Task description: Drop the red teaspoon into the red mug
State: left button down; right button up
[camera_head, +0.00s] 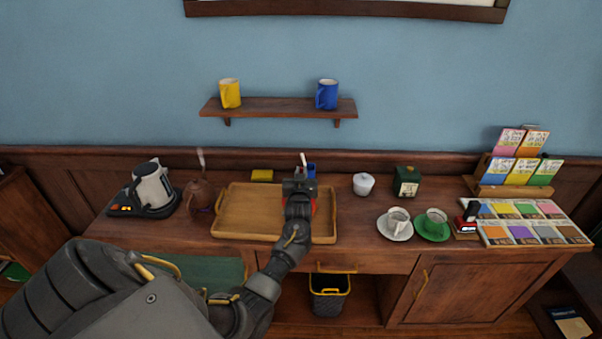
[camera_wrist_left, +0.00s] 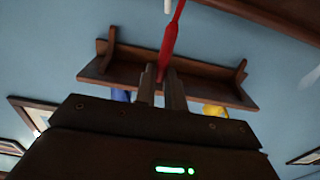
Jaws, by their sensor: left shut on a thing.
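My left gripper (camera_head: 299,186) is over the right part of the wooden tray. In the left wrist view its fingers (camera_wrist_left: 160,88) are shut on the red teaspoon (camera_wrist_left: 172,38), which sticks out past the fingertips. In the head view the teaspoon cannot be made out behind the gripper. A small patch of red (camera_head: 313,206), perhaps the red mug, shows just beside the gripper over the tray; the wrist hides the rest. I cannot tell the gap between spoon and mug. My right gripper does not show.
The wooden tray (camera_head: 235,221) lies mid-counter. A kettle (camera_head: 152,187) and brown pot (camera_head: 199,193) stand left. A white lidded bowl (camera_head: 363,184), green tin (camera_head: 406,181), two cups on saucers and tea packets are right. A wall shelf (camera_head: 275,106) holds yellow and blue mugs.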

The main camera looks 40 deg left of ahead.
pick_arm(q)
jog(key=shift+f, duration=0.65)
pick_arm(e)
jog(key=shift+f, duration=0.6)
pick_arm(q)
jog(key=c, duration=1.4)
grip_release()
jog(key=shift+c, duration=0.2)
jog(key=shift+o, duration=0.3)
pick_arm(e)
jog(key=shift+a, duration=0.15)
pick_arm(q)
jog(key=shift+s, duration=0.1)
